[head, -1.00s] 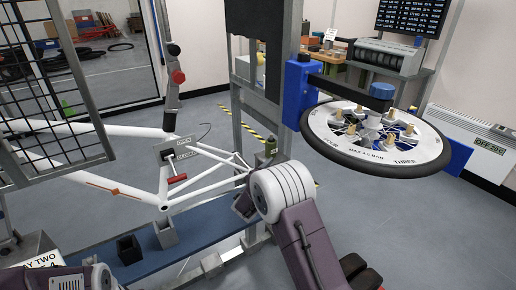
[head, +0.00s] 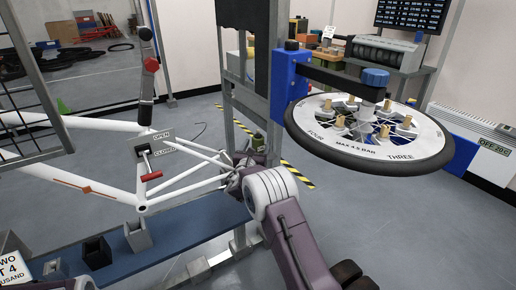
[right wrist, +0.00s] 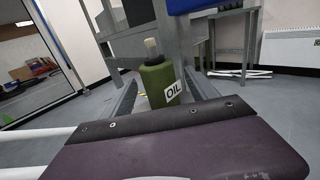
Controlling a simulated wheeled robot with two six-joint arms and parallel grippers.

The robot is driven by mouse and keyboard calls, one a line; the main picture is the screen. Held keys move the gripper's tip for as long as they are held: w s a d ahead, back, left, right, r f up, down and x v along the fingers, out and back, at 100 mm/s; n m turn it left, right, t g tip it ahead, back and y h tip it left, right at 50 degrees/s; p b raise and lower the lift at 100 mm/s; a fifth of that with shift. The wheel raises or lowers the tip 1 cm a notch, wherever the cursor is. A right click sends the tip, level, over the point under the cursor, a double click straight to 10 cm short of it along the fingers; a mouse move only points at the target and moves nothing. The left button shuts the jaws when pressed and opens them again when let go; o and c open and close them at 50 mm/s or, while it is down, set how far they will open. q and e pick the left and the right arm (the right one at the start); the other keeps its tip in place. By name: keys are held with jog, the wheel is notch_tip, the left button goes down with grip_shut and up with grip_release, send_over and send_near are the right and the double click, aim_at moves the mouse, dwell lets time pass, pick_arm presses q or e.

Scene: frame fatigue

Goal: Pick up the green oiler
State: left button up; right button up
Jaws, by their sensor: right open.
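The green oiler (right wrist: 158,84) stands upright in the right wrist view, an olive bottle with a pale tip and a white label reading OIL. It also shows small in the head view (head: 258,142), just beyond my right gripper (head: 238,162). My right gripper is open. In the right wrist view its grey fingers (right wrist: 160,76) point toward the oiler, one on each side in the picture. I cannot tell whether they touch it or how far it lies between them. The purple wrist housing hides the oiler's base.
A white bike frame (head: 100,193) is left of my right gripper. A grey post stand (head: 252,110) rises close behind the oiler. A wheel (head: 370,138) on a blue arm is at the right. A blue bench (head: 180,232) lies below the frame. Open floor is at the right.

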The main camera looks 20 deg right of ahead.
aim_at(257, 136)
jog(key=shift+x, duration=0.95)
jog(key=c, duration=1.4)
grip_shut()
jog(key=shift+r, duration=0.2)
notch_tip(257, 136, up, 3)
jog(key=shift+r+p, duration=0.15)
jog(key=shift+p, duration=0.7)
jog(key=p+v, duration=0.2)
jog(key=v, duration=1.6)
